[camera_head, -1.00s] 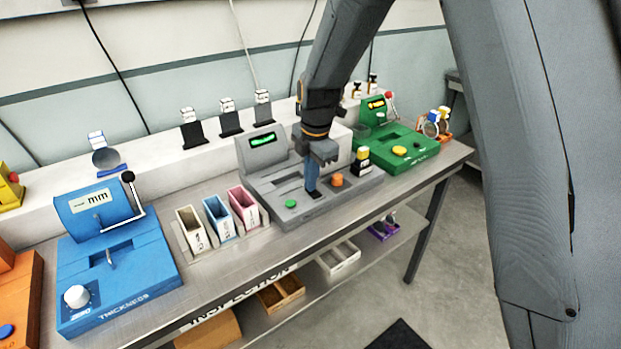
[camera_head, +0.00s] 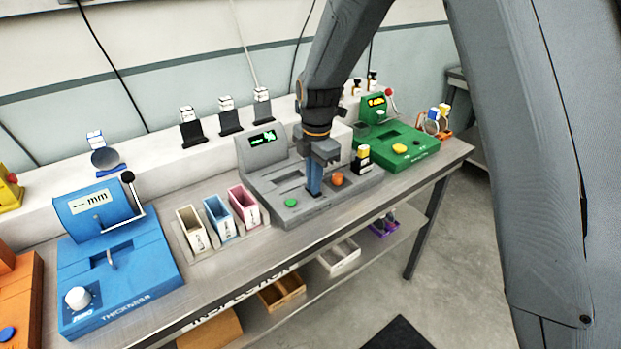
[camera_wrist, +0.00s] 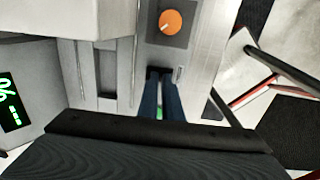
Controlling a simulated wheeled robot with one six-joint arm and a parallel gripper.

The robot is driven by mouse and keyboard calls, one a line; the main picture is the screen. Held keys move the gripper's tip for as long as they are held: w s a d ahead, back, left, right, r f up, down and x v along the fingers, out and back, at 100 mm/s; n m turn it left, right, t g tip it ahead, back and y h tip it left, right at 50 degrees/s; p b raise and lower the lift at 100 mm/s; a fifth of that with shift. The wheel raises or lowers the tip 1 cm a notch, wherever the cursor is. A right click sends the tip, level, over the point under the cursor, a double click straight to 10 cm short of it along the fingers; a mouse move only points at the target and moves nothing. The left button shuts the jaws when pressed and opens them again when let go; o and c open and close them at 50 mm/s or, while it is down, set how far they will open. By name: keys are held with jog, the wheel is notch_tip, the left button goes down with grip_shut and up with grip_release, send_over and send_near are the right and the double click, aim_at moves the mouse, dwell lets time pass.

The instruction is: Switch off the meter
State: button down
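The grey meter (camera_head: 262,172) stands on the bench, its screen (camera_head: 263,138) lit with green marks. The lit screen also shows in the wrist view (camera_wrist: 12,102). On its front are a green button (camera_head: 291,202) and an orange knob (camera_head: 337,179); the knob shows in the wrist view (camera_wrist: 171,22). A small dark switch lies between them, mostly hidden by my fingertips. My gripper (camera_head: 314,192) points down at that switch, its blue fingertips at or just above it; contact is not clear. The fingers (camera_wrist: 162,80) are close together, with green showing between them higher up.
A blue thickness device (camera_head: 120,270) stands left, and a green device (camera_head: 408,150) right. Three small bins (camera_head: 218,216) sit beside the meter. Boxes lie on the lower shelf.

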jog(key=shift+s+d+f, duration=0.15)
jog(key=shift+s+f, duration=0.1)
jog(key=shift+s, duration=0.05)
notch_tip(320, 180, up, 14)
jog(key=shift+r+b, duration=0.25)
jog(key=shift+b, duration=0.1)
dwell(0.3)
jog(key=shift+b, duration=0.5)
jog(key=b, duration=0.4)
jog(key=shift+w+f, duration=0.2)
jog(key=shift+w, duration=0.1)
jog(key=b, duration=0.4)
jog(key=shift+d+r+t, duration=0.1)
jog(key=shift+t, duration=0.2)
jog(key=shift+s+r+b, duration=0.15)
jog(key=shift+r+b, duration=0.1)
jog(key=shift+b, duration=0.6)
jog(key=f, duration=0.4)
jog(key=w+f+p, duration=0.1)
jog(key=f, duration=0.4)
jog(key=a+f+p, duration=0.1)
jog(key=f, duration=0.4)
jog(key=shift+w, duration=0.2)
